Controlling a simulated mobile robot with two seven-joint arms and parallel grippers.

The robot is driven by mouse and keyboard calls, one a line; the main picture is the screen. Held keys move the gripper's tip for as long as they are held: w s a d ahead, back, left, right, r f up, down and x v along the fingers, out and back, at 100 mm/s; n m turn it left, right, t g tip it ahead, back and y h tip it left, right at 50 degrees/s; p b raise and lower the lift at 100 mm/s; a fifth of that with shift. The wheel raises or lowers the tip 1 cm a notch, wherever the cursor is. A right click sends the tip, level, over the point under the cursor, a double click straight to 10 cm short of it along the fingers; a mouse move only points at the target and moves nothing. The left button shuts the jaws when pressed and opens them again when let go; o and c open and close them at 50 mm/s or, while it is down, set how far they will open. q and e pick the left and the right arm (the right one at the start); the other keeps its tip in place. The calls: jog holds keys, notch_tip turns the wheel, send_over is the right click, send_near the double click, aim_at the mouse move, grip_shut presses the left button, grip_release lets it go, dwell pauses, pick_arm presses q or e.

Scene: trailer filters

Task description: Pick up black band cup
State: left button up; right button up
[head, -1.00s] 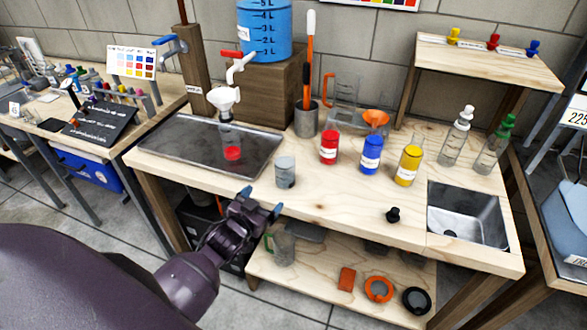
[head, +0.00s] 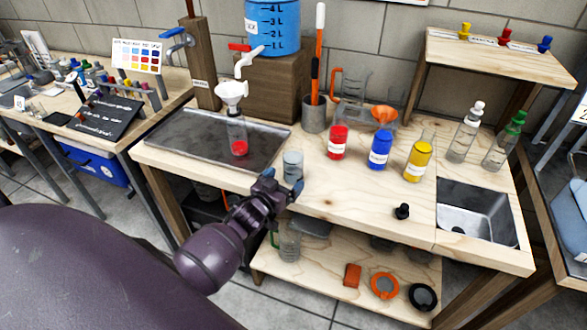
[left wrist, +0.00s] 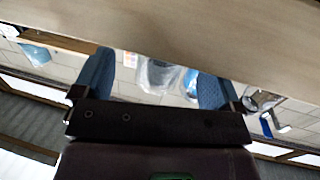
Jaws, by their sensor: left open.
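A small clear cup (head: 292,166) with greyish contents or tint stands upright on the workbench near its front edge; I cannot make out a black band on it. My left gripper (head: 283,184) is open at the bench's front edge, just in front of the cup, its blue fingertips apart. In the left wrist view the two blue fingers (left wrist: 155,82) are spread, with a blurred clear vessel (left wrist: 158,74) showing between them; I cannot tell whether it is the same cup. My right gripper is not in view.
A metal tray (head: 190,137) with a flask (head: 238,135) under a funnel lies left of the cup. Red (head: 337,141), blue (head: 380,150) and yellow (head: 418,160) bottles stand to the right. A black stopper (head: 402,211) lies near the sink (head: 470,215). The bench's middle front is clear.

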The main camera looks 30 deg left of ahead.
aim_at(288, 175)
pick_arm(q)
jog(key=w, duration=0.5)
jog(key=shift+a+f, duration=0.15)
jog(key=shift+a, duration=0.15)
jog(key=shift+s, duration=0.1)
jog(key=c, duration=1.1)
